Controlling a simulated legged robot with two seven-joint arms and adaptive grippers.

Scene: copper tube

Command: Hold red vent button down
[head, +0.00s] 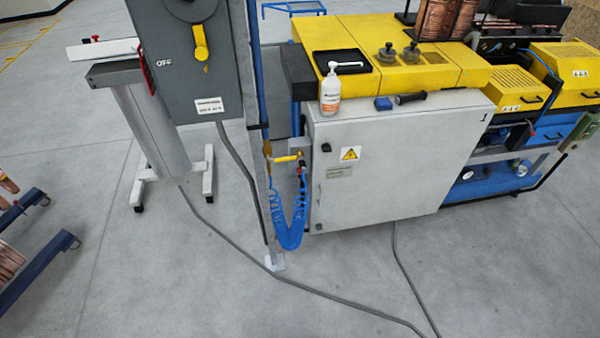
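A small red part (303,169) shows beside the yellow valve handle (286,158) on the blue and grey post, just left of the white cabinet; it is too small to tell if it is a button or if it is pressed. A blue coiled air hose (290,232) hangs below it. Another small red knob (95,38) sits on top of the grey stand at the upper left. Neither of my grippers is in view, and nothing is seen touching either red part.
A grey switch box (190,60) marked OFF has a yellow handle. The white cabinet (385,165) adjoins a yellow-topped machine (430,75) with a white pump bottle (330,92). Grey cables (330,296) cross the floor. Blue-legged racks (35,270) stand at left. The front floor is otherwise clear.

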